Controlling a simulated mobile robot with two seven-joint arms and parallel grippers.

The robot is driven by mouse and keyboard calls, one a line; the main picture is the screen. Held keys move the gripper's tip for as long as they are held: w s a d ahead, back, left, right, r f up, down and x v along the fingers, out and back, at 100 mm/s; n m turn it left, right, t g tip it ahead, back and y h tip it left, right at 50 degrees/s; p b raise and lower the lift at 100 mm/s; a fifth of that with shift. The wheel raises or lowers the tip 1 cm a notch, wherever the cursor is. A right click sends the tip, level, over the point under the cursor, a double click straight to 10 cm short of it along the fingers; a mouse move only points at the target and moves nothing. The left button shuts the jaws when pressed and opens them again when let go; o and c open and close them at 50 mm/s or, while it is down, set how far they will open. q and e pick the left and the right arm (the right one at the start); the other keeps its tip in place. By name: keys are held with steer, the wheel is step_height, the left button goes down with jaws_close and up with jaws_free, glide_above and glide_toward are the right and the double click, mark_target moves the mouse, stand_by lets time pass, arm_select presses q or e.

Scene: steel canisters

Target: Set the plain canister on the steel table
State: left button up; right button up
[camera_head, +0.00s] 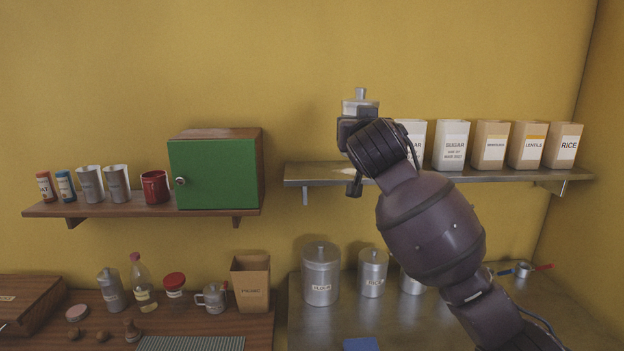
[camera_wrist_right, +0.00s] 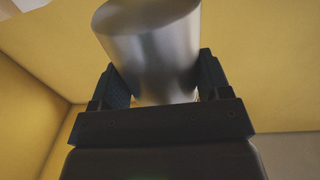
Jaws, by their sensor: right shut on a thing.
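My right gripper (camera_wrist_right: 165,95) is shut on a plain steel canister (camera_wrist_right: 160,50), which fills the space between its two fingers in the right wrist view. In the head view the top and lid of this canister (camera_head: 360,102) show above my right wrist, in front of the wall near the left end of the upper steel shelf. My arm hides its lower part. The steel table (camera_head: 330,325) is at the lower right. It bears labelled steel canisters: a large one (camera_head: 320,275), a smaller one (camera_head: 372,272), and another (camera_head: 411,283) partly behind my arm. My left gripper is not in view.
The steel shelf (camera_head: 480,177) holds several paper packets, including sugar (camera_head: 451,147) and rice (camera_head: 564,147). A green-doored cabinet (camera_head: 215,172) stands on the wooden shelf at left.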

steer(key=s+d+f, duration=0.3)
steer(key=s+f, duration=0.4)
steer(key=f, duration=0.4)
steer(key=s+d+f, duration=0.4)
steer(key=s+f, duration=0.4)
steer(key=f, duration=0.4)
steer(key=s+d+f, duration=0.4)
steer(key=s+f, duration=0.3)
steer(key=f, duration=0.5)
steer(key=shift+s+b, duration=0.35)
steer(key=shift+s, duration=0.05)
